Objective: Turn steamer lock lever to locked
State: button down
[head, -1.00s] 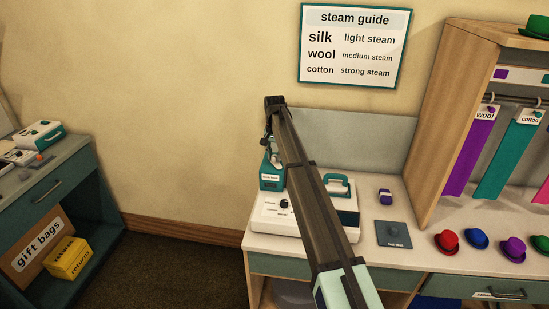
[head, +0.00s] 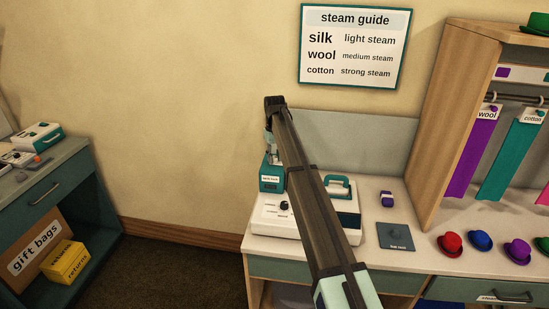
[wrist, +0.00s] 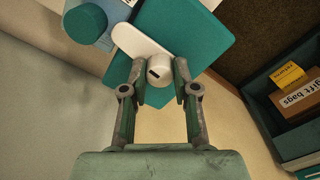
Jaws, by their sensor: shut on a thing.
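In the wrist view, a white lever (wrist: 133,40) with a rounded knob lies across a teal housing (wrist: 190,35). My gripper (wrist: 159,73) is shut on the knob, one finger on each side; a small dark slot shows on the knob's end. In the head view, the steamer (head: 270,225) is a white base with a dark knob and a teal handle, on the counter. A teal tank (head: 270,182) with a label stands behind its left part. My arm crosses in front of the steamer, and the lever and fingertips cannot be made out there.
A grey mat (head: 396,236), a small purple object (head: 386,198) and several small hats sit right of the steamer. A wooden rack (head: 425,130) stands farther right. A grey panel (head: 365,140) backs the counter. Open floor lies to the left.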

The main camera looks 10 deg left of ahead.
aim_at(274, 157)
jog(key=shift+f+n, duration=0.1)
jog(key=shift+n, duration=0.6)
jog(key=c, duration=0.9)
grip_release()
notch_tip(274, 157, up, 12)
jog(key=shift+r, duration=0.1)
